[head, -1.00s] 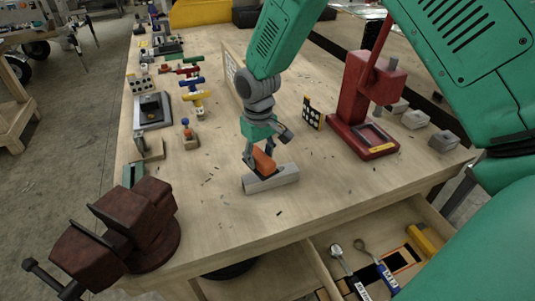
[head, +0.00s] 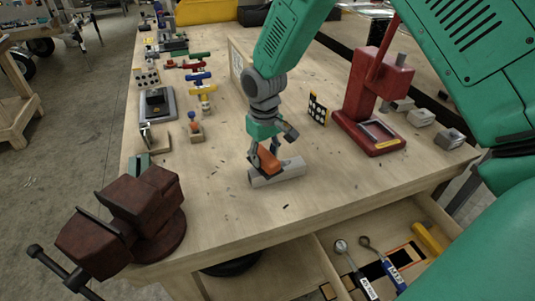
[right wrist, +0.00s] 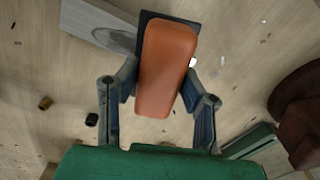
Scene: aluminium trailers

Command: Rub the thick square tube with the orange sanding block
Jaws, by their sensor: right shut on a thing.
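The thick square tube (head: 288,171) is a short grey metal piece lying on the workbench, near its front edge. My right gripper (head: 262,160) is above it, shut on the orange sanding block (head: 270,162). The right wrist view shows the orange block (right wrist: 166,70), with a dark edge, between the two fingers (right wrist: 160,95). Part of the grey tube (right wrist: 95,22) shows beyond it at upper left, with a darker patch by the block. In the head view the block overlaps the tube's top; whether they touch I cannot tell. My left gripper is not in view.
A dark red vise (head: 140,215) stands at the bench's front left corner. A red press (head: 372,100) stands to the right of the tube. An open drawer (head: 400,255) with tools is below the front edge. Small dark bits lie on the bench around the tube.

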